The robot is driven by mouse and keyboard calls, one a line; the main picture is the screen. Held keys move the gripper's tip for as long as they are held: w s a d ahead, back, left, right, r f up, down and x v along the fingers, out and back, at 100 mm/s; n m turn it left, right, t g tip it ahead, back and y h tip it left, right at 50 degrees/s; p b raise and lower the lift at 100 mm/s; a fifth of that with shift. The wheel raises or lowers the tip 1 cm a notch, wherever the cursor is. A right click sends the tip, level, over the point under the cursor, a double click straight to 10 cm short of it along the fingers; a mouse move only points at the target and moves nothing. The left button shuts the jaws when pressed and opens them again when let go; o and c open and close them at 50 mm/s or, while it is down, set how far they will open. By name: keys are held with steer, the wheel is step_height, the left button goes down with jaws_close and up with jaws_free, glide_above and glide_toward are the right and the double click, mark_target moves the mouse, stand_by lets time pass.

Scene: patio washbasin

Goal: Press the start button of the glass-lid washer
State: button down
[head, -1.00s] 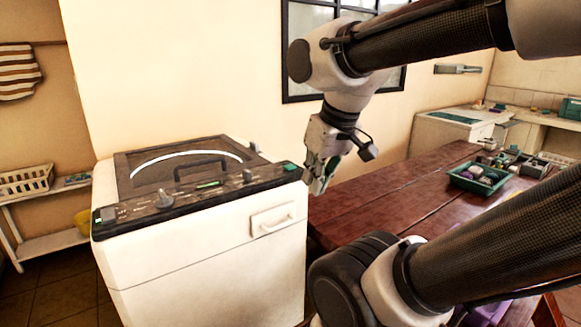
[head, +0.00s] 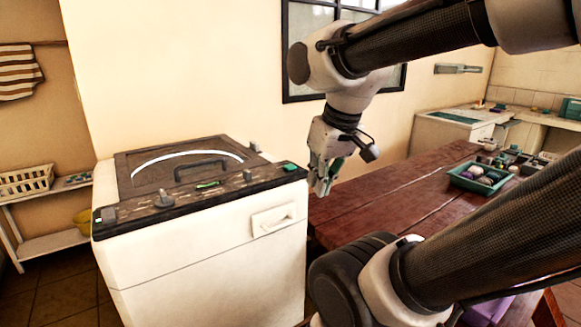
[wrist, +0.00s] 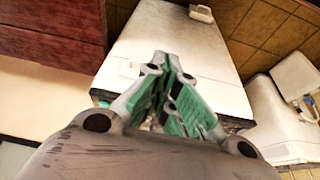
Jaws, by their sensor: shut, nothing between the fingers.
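The white washer (head: 205,258) with a dark glass lid (head: 183,160) stands left of centre in the head view. Its dark control panel (head: 225,192) slopes along the front top edge. It has dark knobs (head: 164,198), a small green display (head: 208,184), a green button (head: 290,166) at the right end and a pale green patch at the left end. No label is readable. My gripper (head: 322,190) is shut and empty, pointing down just right of the panel's right end, apart from the green button in the picture. Its green-padded fingers show in the wrist view (wrist: 172,85).
A red-brown wooden table (head: 385,195) lies right of the washer, with a green tray (head: 482,180) of small items on it. A shelf with a white basket (head: 27,181) stands at left.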

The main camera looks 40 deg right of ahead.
steer(key=w+d+f+m+g, duration=0.1)
steer(key=w+d+f+m, duration=0.1)
steer(key=w+d+m, duration=0.15)
step_height(320, 180, up, 5)
steer(key=m+t+y, duration=0.2)
steer(key=m+t, duration=0.4)
steer(key=m, duration=1.5)
glide_above(288, 167)
steer(key=shift+w+d, duration=0.1)
steer(key=shift+w, duration=0.1)
steer(key=shift+n, duration=0.25)
steer(key=shift+f, duration=4.4)
steer(key=shift+f, duration=0.15)
steer(key=shift+f, duration=0.25)
